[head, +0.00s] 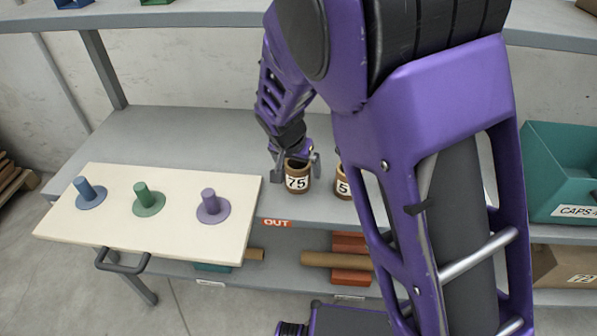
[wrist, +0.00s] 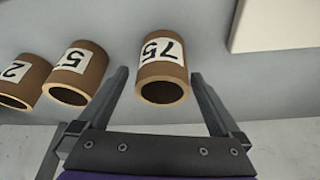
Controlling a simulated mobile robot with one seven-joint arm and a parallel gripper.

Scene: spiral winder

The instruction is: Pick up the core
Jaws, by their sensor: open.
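The core labelled 75 (head: 297,182) is a short brown cardboard tube with a white label, standing upright on the grey shelf. It also shows in the wrist view (wrist: 161,75), between my fingers. My gripper (head: 296,165) is open, with one finger on each side of this core; I cannot tell whether either touches it. In the wrist view my gripper (wrist: 162,90) has a gap on both sides of the core. A second core labelled 5 (head: 343,185) stands to the right, partly hidden by my arm. In the wrist view the 5 core (wrist: 80,75) and a 2 core (wrist: 22,82) stand to the left.
A cream board (head: 180,238) with blue (head: 88,191), green (head: 147,197) and purple (head: 211,205) pegs lies left of the cores. An OUT label (head: 277,223) marks the shelf edge. A teal bin (head: 562,175) stands at the right. Shelf behind the board is clear.

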